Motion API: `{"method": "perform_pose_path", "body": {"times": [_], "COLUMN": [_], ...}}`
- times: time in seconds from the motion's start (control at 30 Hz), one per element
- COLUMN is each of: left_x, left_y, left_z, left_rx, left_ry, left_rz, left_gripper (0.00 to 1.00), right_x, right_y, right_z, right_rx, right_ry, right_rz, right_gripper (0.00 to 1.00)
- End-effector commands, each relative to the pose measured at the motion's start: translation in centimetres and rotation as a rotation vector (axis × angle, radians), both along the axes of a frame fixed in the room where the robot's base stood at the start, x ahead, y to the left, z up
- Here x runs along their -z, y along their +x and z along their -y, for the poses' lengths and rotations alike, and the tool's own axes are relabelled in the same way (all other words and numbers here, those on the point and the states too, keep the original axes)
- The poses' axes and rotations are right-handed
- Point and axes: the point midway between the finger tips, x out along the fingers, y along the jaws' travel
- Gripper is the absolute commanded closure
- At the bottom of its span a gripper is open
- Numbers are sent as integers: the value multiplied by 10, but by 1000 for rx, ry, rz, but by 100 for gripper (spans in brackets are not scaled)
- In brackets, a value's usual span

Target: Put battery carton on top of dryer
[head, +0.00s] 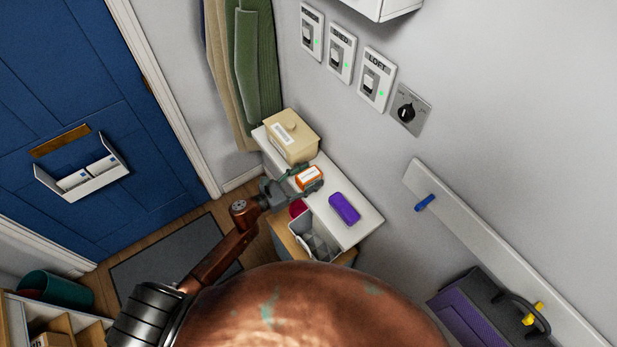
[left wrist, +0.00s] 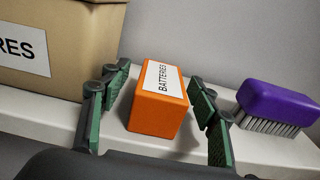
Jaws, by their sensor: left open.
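The battery carton (head: 310,178) is a small orange box with a white label, standing on a white top (head: 362,222) against the wall. In the left wrist view the carton (left wrist: 158,108) shows its "BATTERIES" label. My left gripper (head: 300,184) is open at the carton. In the left wrist view its green-padded fingers (left wrist: 157,100) are on either side of the carton, with visible gaps. I cannot tell whether the white top belongs to the dryer. My right gripper is not in view.
A beige lidded box (head: 292,136) stands left of the carton, and a purple brush (head: 344,208) lies to its right. A bin with cloth (head: 312,240) is below the front edge. A purple bag (head: 468,312) is at lower right. A blue door (head: 70,100) is at left.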

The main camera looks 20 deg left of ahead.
Motion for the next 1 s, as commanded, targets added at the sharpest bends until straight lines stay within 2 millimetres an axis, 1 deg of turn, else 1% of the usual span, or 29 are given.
{"method": "perform_pose_path", "body": {"times": [0.03, 0.07, 0.77, 1.0], "left_x": [0, 0, 0, -2], "left_y": [0, 0, 0, 0], "left_z": [0, 0, -1, 0], "left_rx": [0, 0, -1, 0], "left_ry": [0, 0, -1, -1], "left_rz": [0, 0, 1, 2], "left_gripper": [45, 48, 96, 96], "right_x": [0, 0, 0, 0], "right_y": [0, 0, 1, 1], "right_z": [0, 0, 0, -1], "right_rx": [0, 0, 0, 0], "right_ry": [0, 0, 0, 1], "right_rz": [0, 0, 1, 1], "right_gripper": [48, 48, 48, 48]}}
